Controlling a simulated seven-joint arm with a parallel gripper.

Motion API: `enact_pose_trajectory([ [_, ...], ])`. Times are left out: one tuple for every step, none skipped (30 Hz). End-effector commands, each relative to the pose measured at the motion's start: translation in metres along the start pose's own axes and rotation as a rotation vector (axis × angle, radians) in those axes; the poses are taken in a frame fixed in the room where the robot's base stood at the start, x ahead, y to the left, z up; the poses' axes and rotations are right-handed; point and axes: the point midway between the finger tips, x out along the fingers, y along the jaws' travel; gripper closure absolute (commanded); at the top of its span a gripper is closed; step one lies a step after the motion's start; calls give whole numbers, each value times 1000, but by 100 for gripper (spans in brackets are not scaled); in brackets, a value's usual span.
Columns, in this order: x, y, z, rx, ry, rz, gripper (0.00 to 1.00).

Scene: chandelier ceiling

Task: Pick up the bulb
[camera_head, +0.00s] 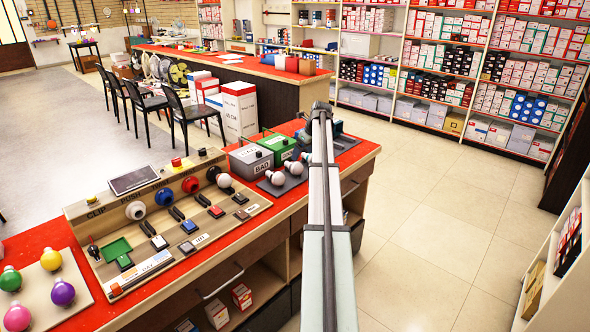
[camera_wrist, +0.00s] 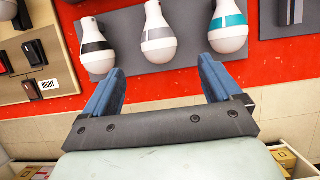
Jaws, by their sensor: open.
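Three white bulbs lie on a grey mat (camera_wrist: 186,49) on the red counter. In the wrist view they are a bulb with a black band (camera_wrist: 96,52), one with a grey band (camera_wrist: 158,38) and one with a teal band (camera_wrist: 228,30). In the head view the bulbs (camera_head: 276,178) sit on the mat in front of the bins. My gripper (camera_wrist: 158,75) is open and empty. In the wrist view its two blue fingers point toward the mat, below the grey-banded bulb, which lies beyond the gap between them. In the head view my arm hides the gripper's fingers.
A grey BAD bin (camera_head: 251,162) and a green bin (camera_head: 278,148) stand behind the mat. A wooden test panel (camera_head: 165,220) with colored bulbs and switches lies to the left. Colored bulbs on a board (camera_head: 40,285) are at the lower left. Open floor lies right of the counter.

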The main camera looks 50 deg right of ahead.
Motion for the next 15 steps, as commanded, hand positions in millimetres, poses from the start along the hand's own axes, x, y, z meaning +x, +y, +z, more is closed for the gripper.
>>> enact_pose_trajectory([
  [10,0,0,-1,1,1,8],
  [15,0,0,-1,1,0,8],
  [22,0,0,-1,1,0,8],
  [26,0,0,-1,1,0,8],
  [30,0,0,-1,1,0,8],
  [33,0,0,-1,1,0,8],
  [35,0,0,-1,0,-1,8],
  [37,0,0,-1,0,-2,8],
  [38,0,0,-1,0,-2,8],
  [39,0,0,-1,0,-2,8],
  [40,0,0,-1,0,-2,8],
  [42,0,0,-1,0,-2,8],
  [44,0,1,-1,0,-2,8],
  [46,0,1,-1,0,-2,8],
  [50,0,1,-1,1,-1,8],
])
